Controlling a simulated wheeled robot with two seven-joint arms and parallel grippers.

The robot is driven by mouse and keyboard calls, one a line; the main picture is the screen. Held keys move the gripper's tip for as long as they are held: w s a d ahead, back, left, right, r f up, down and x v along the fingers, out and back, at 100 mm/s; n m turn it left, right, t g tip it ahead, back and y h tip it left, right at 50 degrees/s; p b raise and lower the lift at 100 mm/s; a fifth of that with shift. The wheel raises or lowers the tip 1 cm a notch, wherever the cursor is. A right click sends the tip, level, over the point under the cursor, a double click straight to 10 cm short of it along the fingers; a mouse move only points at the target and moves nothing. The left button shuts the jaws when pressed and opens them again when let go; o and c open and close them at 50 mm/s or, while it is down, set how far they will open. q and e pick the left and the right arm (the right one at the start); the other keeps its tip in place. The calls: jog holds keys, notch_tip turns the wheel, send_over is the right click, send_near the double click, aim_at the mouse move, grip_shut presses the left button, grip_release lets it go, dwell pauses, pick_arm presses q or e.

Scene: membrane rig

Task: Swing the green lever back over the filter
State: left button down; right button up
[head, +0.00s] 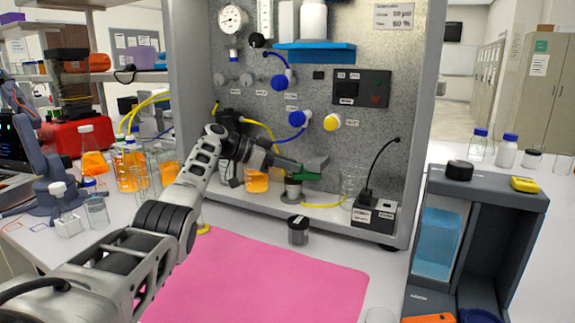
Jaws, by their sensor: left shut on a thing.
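The green lever (308,174) is at the lower middle of the metal rig panel, in the head view. It sits above and slightly right of a small silver cylinder, which looks like the filter (293,188), on a round base. My left arm reaches in from the lower left. My left gripper (298,167) is shut on the green lever, and its fingers hide part of it. How far the lever covers the filter is hard to tell at this size. My right gripper is not in view.
A pink mat (260,280) lies in front of the rig. A dark-lidded jar (298,231) stands between them. A black box (374,214) with a cable is right of the filter. A beaker of orange liquid (256,181) is left of it. A dark shelf unit (490,225) stands at right.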

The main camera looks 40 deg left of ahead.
pick_arm(q)
jog(key=c, duration=1.3)
grip_release()
jog(key=shift+d+f, duration=0.2)
jog(key=shift+o, duration=0.2)
jog(key=shift+a, duration=0.1)
jog(key=shift+r, duration=0.3)
notch_tip(320, 180, up, 2)
jog(key=shift+w+r, duration=0.1)
jog(key=shift+r, duration=0.15)
jog(key=s+d+r+b, duration=0.3)
jog(key=s+d+r, duration=0.5)
jog(key=s+r, duration=0.2)
jog(key=shift+s+d+b, duration=0.3)
jog(key=shift+s+d, duration=0.05)
jog(key=shift+s, duration=0.25)
